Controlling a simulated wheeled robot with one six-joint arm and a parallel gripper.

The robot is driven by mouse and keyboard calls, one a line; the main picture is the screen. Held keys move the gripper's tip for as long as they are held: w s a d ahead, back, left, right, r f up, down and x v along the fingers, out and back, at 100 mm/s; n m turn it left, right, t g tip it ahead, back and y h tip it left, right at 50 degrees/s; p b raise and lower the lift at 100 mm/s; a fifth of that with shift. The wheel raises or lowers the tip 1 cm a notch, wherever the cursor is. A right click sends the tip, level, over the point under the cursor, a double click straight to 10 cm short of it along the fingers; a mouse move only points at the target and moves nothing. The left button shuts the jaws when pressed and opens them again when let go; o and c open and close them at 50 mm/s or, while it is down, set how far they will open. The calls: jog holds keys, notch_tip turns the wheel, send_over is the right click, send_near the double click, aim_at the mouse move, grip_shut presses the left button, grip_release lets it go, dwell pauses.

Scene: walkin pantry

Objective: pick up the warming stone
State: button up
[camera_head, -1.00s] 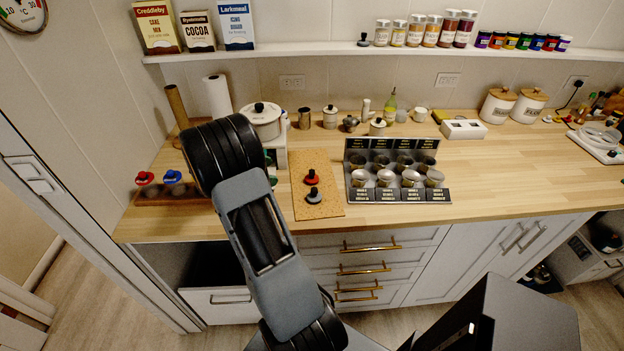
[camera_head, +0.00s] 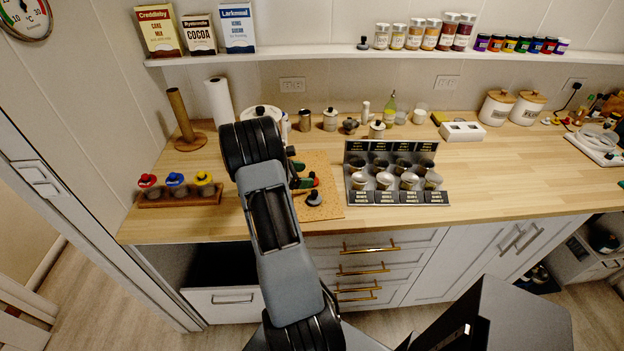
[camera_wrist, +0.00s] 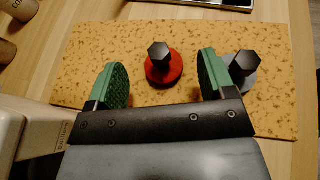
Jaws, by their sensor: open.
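On a speckled cork mat (camera_head: 328,208) on the counter stand two knobbed pieces, one red and one grey. Nothing marks which is the warming stone. The red piece (camera_wrist: 163,68) has a dark hexagonal knob. In the wrist view it shows between and a little beyond my open fingertips. The grey piece (camera_wrist: 243,70) is just right of the right fingertip, partly hidden by it; it also shows in the head view (camera_head: 314,199). My gripper (camera_wrist: 163,82) has green pads, is open and empty. In the head view my gripper (camera_head: 302,175) is over the mat, partly covering the red piece.
A tiered rack of cups (camera_head: 396,197) stands right of the mat. A wooden holder (camera_head: 180,198) with red, blue and yellow knobbed pieces is at left. A white lidded pot is behind my arm. A small dark knobbed piece (camera_head: 363,43) sits on the shelf.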

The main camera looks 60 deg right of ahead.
aim_at(312, 173)
jog(key=shift+p+x, duration=0.35)
jog(key=shift+x, duration=1.4)
jog(key=shift+r, duration=0.1)
jog(key=c, duration=1)
jog(key=shift+o, duration=0.2)
jog(key=shift+r, duration=0.1)
